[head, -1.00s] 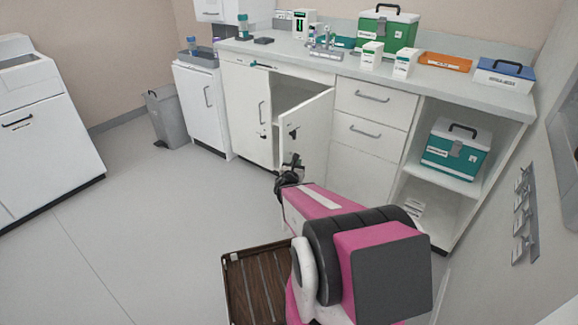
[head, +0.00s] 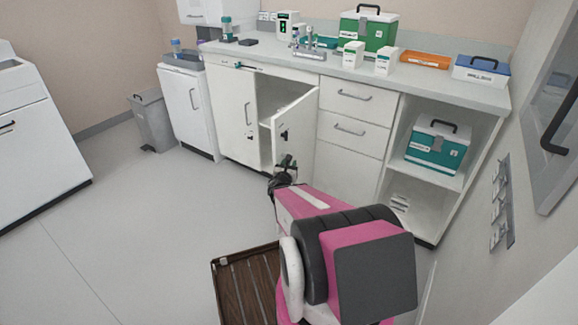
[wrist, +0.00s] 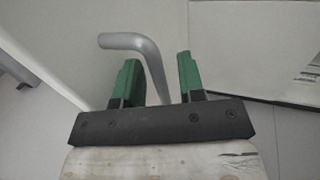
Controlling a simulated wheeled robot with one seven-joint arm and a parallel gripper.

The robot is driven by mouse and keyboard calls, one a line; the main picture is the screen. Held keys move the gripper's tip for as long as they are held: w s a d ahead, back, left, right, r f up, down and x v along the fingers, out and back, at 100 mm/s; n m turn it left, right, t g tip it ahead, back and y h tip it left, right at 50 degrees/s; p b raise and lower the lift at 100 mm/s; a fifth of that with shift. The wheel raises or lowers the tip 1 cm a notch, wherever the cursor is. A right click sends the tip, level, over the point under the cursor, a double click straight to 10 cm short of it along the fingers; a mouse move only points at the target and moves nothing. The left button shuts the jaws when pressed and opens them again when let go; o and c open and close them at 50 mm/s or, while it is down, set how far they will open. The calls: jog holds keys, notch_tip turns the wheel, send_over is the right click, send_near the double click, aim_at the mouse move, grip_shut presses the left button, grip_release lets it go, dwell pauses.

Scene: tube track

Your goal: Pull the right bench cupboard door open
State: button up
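The right bench cupboard door (head: 298,120) is white and stands swung out well ahead of the cupboard front, hinged beside the drawers. My gripper (head: 284,172) is at the low part of the door's free edge in the head view. In the wrist view, the grey bar handle (wrist: 130,41) bends down between the two green fingers of my gripper (wrist: 160,78). A gap shows between the handle and the right finger, so the fingers look open around it. The handle's lower end is hidden behind the gripper body.
The left cupboard door (head: 230,108) is shut beside the opening. Drawers (head: 345,125) and an open shelf with a teal box (head: 437,148) stand to the right. A brown slatted thing (head: 245,285) is near my arm. The floor to the left is clear.

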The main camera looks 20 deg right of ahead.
jog(key=v, duration=1)
jog(key=shift+s+a, duration=0.25)
jog(key=shift+s, duration=0.1)
jog(key=s+d+m+g, duration=0.2)
jog(key=m+g, duration=0.4)
jog(key=m, duration=0.4)
jog(key=s+d+m+g, duration=0.2)
jog(key=m+g, duration=0.4)
jog(key=m, duration=0.4)
jog(key=a+r+m+g+y, duration=0.1)
jog(key=a+m+g+y, duration=0.2)
jog(key=a+m+y, duration=0.6)
jog(key=a+y, duration=0.1)
jog(key=a, duration=0.3)
jog(key=shift+a+r, duration=0.15)
jog(key=shift+a, duration=0.1)
